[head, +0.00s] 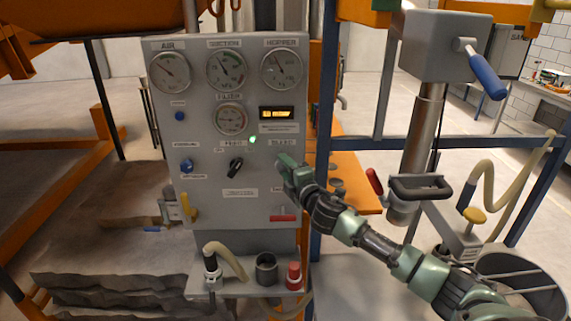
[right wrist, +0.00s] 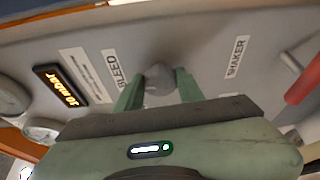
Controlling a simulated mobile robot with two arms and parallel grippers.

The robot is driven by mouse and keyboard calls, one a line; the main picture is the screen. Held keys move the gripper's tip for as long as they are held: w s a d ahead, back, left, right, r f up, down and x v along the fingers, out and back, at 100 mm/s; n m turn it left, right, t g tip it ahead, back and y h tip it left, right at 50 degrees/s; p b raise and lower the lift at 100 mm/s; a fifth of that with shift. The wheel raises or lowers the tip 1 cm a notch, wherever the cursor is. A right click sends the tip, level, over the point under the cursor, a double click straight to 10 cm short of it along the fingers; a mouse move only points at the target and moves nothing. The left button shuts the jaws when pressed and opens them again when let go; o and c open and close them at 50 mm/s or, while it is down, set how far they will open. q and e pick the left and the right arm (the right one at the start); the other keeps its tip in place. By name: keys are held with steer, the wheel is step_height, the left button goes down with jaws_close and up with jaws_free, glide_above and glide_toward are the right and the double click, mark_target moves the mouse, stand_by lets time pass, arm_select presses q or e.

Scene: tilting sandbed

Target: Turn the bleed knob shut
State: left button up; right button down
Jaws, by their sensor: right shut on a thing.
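The bleed knob (right wrist: 159,79) is a small rounded grey knob on the grey panel, beside the BLEED label (right wrist: 116,69) in the right wrist view. My right gripper (right wrist: 160,90) is shut on it, with one green finger on each side. In the head view my right gripper (head: 284,168) reaches the right part of the control panel (head: 205,205) and hides the knob. The knob's turn angle cannot be made out. My left gripper is not in view.
The panel carries several gauges (head: 227,70), a lit display (head: 277,113) reading about 30 mbar in the wrist view, a black selector (head: 236,167) and a red handle (head: 283,217). A shelf (head: 230,287) below holds a hose nozzle (head: 212,268), a cup (head: 266,270) and a red-capped item (head: 293,276).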

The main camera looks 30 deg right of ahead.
steer(key=shift+n, duration=0.4)
steer(key=c, duration=0.9)
jaws_free()
steer(key=shift+s, duration=0.3)
steer(key=s+a+b, duration=0.1)
steer(key=s+b, duration=0.2)
steer(key=s, duration=0.4)
steer(key=shift+a+r, duration=0.15)
steer(key=shift+r, duration=0.05)
